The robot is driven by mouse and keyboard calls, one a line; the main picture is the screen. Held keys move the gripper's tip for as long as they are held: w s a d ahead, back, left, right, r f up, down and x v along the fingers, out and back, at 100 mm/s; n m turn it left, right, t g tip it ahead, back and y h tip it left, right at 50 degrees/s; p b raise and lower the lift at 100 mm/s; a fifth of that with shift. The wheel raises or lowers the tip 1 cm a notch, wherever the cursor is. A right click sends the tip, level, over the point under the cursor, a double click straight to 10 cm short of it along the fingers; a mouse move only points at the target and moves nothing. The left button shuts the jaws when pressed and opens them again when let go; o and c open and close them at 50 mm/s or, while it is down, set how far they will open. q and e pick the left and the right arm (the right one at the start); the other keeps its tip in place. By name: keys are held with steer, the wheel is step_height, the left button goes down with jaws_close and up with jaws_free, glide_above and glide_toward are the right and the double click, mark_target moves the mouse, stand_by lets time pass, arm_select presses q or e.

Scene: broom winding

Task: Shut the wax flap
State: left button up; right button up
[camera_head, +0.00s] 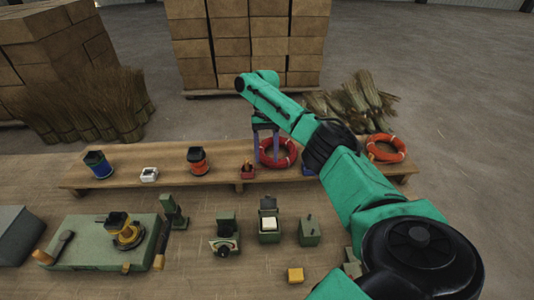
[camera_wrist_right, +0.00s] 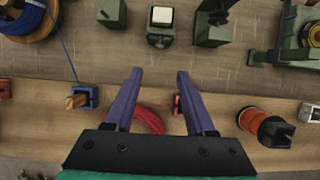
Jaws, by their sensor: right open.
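The wax box is a small green box (camera_head: 270,238) on the near table, with a cream wax block (camera_head: 269,223) showing in its open top. Its dark green flap (camera_head: 268,203) stands up at the back edge, so it is open. In the right wrist view the cream block (camera_wrist_right: 162,16) shows at the top, beyond the fingertips. My right gripper (camera_head: 266,128) is open and empty, with its fingers pointing down, above the bench behind the box and apart from the flap. It also shows in the right wrist view (camera_wrist_right: 157,75). My left gripper is out of view.
A green block (camera_head: 309,232) stands right of the box, and a green device with a dial (camera_head: 224,237) stands left. Behind, the long bench (camera_head: 225,172) holds a red ring (camera_head: 290,153), a red box (camera_head: 247,172) and spools. Bare table lies in front of the box.

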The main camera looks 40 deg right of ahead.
mark_target(268, 196)
steer(key=x, duration=1.1)
steer(key=shift+s+f, duration=0.25)
steer(key=shift+f, duration=0.1)
steer(key=shift+s+a+f, duration=0.25)
steer(key=shift+s+a, duration=0.1)
steer(key=shift+c, duration=0.3)
steer(key=shift+w+f, duration=0.1)
jaws_close()
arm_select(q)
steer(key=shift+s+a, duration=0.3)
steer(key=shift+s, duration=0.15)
